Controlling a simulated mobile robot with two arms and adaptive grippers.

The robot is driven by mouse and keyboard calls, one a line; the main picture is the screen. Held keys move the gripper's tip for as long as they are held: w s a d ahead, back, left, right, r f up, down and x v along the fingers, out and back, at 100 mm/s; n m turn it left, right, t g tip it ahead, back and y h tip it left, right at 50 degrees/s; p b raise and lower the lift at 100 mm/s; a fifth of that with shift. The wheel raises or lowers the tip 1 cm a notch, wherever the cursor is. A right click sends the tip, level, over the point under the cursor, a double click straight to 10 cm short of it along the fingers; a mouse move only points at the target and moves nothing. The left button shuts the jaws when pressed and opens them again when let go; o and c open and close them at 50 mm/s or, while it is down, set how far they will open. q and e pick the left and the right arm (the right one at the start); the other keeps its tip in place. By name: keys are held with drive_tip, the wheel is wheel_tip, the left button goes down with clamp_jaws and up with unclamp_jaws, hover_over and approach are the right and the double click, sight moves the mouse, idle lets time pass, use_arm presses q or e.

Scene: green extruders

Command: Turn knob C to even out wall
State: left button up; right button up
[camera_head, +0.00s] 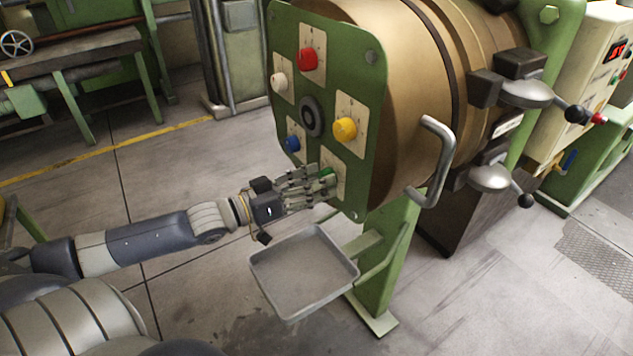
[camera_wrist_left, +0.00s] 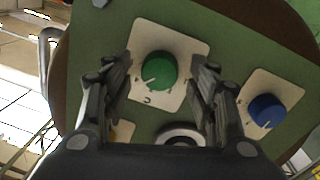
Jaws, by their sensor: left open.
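The green knob (camera_wrist_left: 160,71) sits on a cream plate (camera_wrist_left: 142,40) marked with a letter that looks like C, seen upside down in the left wrist view. In the head view the green knob (camera_head: 327,172) is partly hidden behind my fingers, low on the green panel (camera_head: 362,80). My left gripper (camera_head: 322,180) is open in front of it. In the left wrist view my left gripper (camera_wrist_left: 166,85) has one finger on each side of the knob, with gaps between; I cannot tell the exact depth. My right gripper is not in view.
The panel also carries red (camera_head: 307,59), white (camera_head: 279,81), yellow (camera_head: 344,129) and blue (camera_head: 293,143) knobs around a dark central hub (camera_head: 311,116). A grey tray (camera_head: 283,311) stands below my left gripper. A handle (camera_head: 440,165) juts from the barrel at right.

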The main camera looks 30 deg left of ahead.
use_arm(q)
drive_tip(key=shift+w+d, duration=0.1)
drive_tip(key=shift+w, duration=0.05)
drive_tip(key=shift+c, duration=0.4)
drive_tip(key=c, duration=1)
drive_tip(key=shift+r+m+p, duration=0.15)
drive_tip(key=shift+m+p, duration=2.9)
drive_tip(key=shift+m, duration=0.75)
